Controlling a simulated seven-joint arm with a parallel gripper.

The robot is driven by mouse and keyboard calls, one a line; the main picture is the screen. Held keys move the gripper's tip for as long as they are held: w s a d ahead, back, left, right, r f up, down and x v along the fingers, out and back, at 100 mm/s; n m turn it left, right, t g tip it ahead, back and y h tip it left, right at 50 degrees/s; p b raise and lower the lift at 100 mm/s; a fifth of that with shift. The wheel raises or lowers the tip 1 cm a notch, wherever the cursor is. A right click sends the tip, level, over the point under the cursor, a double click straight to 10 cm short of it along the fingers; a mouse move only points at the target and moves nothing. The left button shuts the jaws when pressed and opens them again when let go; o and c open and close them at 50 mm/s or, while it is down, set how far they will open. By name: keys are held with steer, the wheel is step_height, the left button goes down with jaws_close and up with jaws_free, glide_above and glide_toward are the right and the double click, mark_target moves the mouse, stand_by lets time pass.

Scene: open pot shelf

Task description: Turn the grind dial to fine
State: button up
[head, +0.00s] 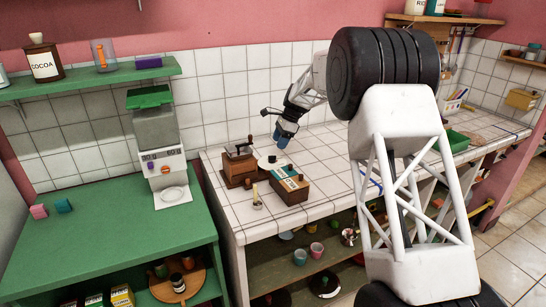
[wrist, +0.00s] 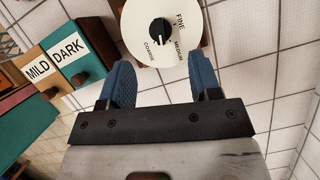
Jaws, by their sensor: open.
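The grind dial is a white round plate (wrist: 138,22) with a black knob (wrist: 160,27) at its centre, near the top of the wrist view. The plate reads COARSE, MEDIUM and FINE; FINE is at the right. A small pale mark on the knob faces the lower edge, seemingly nearer COARSE, but it is too small to be sure. In the head view the plate (head: 266,163) lies beside a wooden grinder (head: 238,172). My gripper (wrist: 160,62) is open and empty, its blue fingers apart and short of the knob. It also shows above the plate in the head view (head: 281,143).
A wooden box (head: 290,190) labelled MILD and DARK stands close by on the white tiled counter (head: 330,165); its labels show in the wrist view (wrist: 54,63). A small upright item (head: 256,197) is in front. A dispenser (head: 155,130) stands on the green table to the left.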

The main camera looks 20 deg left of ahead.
mark_target(273, 156)
steer(key=shift+x, duration=3.8)
steer(key=c, duration=0.9)
